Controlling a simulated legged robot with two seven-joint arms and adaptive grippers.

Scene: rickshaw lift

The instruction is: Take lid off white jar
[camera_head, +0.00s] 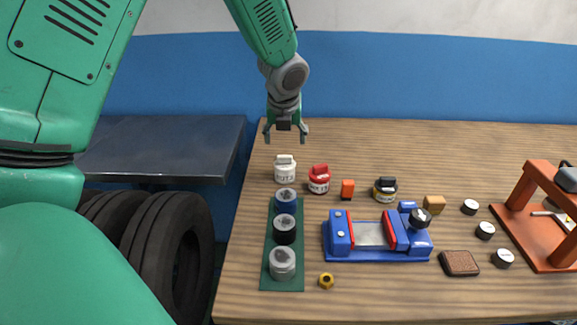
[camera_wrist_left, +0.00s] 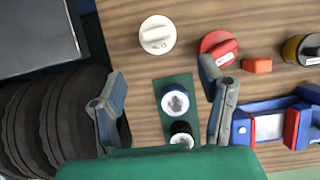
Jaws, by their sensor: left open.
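The white jar (camera_head: 285,172) stands upright near the left edge of the wooden table, with its white lid (camera_head: 285,159) on top. In the left wrist view the white lid (camera_wrist_left: 157,34) shows from above, with a raised grip bar. My left gripper (camera_head: 286,134) is open and empty, above the table and behind the white jar in the head view. In the left wrist view its fingers (camera_wrist_left: 165,105) are spread, and the jar lies beyond them toward the top. My right gripper is not in view.
A red-lidded jar (camera_head: 319,180) stands close to the right of the white jar. A green strip (camera_head: 267,258) with three jars is in front. A blue vise (camera_head: 375,255), small blocks and an orange frame (camera_head: 541,205) lie to the right. The table's back is clear.

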